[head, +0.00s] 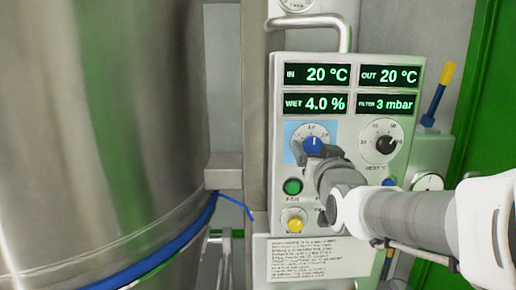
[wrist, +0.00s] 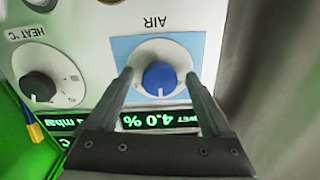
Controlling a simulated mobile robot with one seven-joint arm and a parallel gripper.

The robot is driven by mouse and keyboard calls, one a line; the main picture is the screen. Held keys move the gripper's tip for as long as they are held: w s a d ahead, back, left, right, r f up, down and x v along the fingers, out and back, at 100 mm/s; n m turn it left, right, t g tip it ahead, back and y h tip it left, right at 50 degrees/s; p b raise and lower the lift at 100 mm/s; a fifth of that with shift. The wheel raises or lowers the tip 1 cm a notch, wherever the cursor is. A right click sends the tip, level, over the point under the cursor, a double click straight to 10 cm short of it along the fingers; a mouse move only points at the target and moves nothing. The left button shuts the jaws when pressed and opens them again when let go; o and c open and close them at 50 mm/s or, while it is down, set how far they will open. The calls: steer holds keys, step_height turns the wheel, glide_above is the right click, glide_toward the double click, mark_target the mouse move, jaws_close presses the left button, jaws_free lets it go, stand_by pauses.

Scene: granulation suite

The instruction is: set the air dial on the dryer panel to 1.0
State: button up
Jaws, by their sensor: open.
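The dryer panel (head: 348,122) stands upright in the head view, right of the large steel vessel. Its air dial (head: 313,146) is a blue knob on a white round scale with a light blue backing; my gripper covers its lower part. In the wrist view, which is upside down, the blue knob (wrist: 160,79) sits under the word AIR, with its white pointer mark toward the display. My gripper (wrist: 158,78) is open, one finger on each side of the knob. I cannot tell whether the fingers touch it. The exact scale value is too small to read.
The black heat dial (head: 385,144) is right of the air dial. A green button (head: 292,187) and a yellow knob (head: 293,222) are below. Displays (head: 316,103) lie above. The steel vessel (head: 100,120) fills the left. A blue-and-yellow handled tool (head: 438,95) is at right.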

jaws_close()
steer(key=shift+b, duration=0.35)
steer(key=shift+f+n+b, duration=0.15)
steer(key=shift+n+b, duration=0.55)
steer(key=n+b, duration=0.4)
steer(key=shift+d+f+b, duration=0.1)
steer(key=shift+d+b, duration=0.05)
steer(key=shift+b, duration=0.25)
steer(key=n+b, duration=0.3)
steer(key=shift+n, duration=0.4)
steer(key=shift+r+n+b, duration=0.25)
steer(key=shift+n+b, duration=0.9)
steer(key=shift+n, duration=0.35)
steer(key=shift+r, duration=0.1)
